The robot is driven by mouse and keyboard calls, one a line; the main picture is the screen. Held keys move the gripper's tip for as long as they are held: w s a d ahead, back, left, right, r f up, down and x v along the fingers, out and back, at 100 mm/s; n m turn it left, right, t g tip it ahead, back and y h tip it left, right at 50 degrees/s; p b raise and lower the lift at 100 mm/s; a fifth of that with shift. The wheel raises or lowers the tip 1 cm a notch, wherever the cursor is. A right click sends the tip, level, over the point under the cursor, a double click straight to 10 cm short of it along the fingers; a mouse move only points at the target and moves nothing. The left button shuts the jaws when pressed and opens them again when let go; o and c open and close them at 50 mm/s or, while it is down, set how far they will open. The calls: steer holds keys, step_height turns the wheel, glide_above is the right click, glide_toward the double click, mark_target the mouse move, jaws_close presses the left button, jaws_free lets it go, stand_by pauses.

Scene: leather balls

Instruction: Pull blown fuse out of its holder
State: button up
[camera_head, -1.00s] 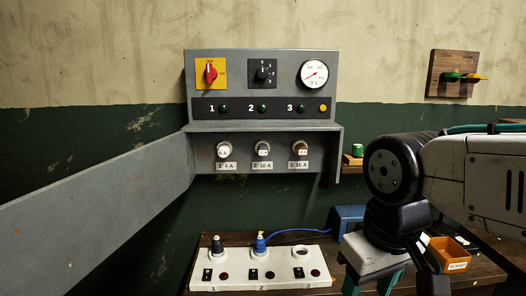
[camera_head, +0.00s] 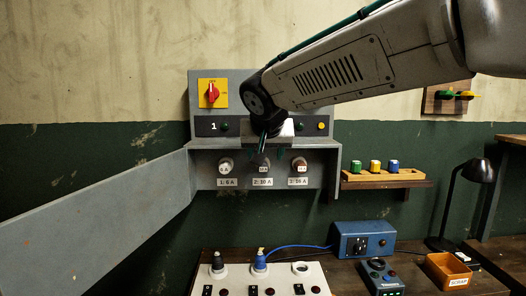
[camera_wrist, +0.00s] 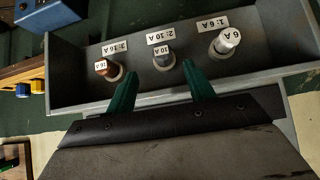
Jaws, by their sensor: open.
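The grey fuse panel (camera_head: 225,145) has a row of three fuse holders in its lower shelf. The left fuse (camera_head: 225,165) is labelled 1: 6 A, the middle fuse (camera_head: 263,167) 2: 10 A and the right fuse (camera_head: 301,167) 3: 16 A. In the wrist view the order is reversed: 16 A (camera_wrist: 102,67), 10 A (camera_wrist: 163,52), 6 A (camera_wrist: 229,38). My gripper (camera_wrist: 158,72) is open and empty, its green fingers pointing toward the 10 A fuse and apart from it. In the head view my gripper (camera_head: 270,152) partly covers the panel. I cannot tell which fuse is blown.
A ledge right of the panel holds a yellow rack (camera_head: 382,176) with several coloured fuses. The table below has a white test board (camera_head: 240,280), a blue box (camera_head: 362,241), an orange bin (camera_head: 447,270) and a black lamp (camera_head: 475,172). The open panel door (camera_head: 100,220) extends left.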

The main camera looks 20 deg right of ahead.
mark_target(263, 166)
steer(key=shift+a+x, duration=0.1)
steer(key=shift+x, duration=1.5)
steer(key=shift+a+x, duration=0.15)
steer(key=shift+x, duration=1.4)
steer(key=shift+f, duration=0.1)
steer(key=c, duration=1.1)
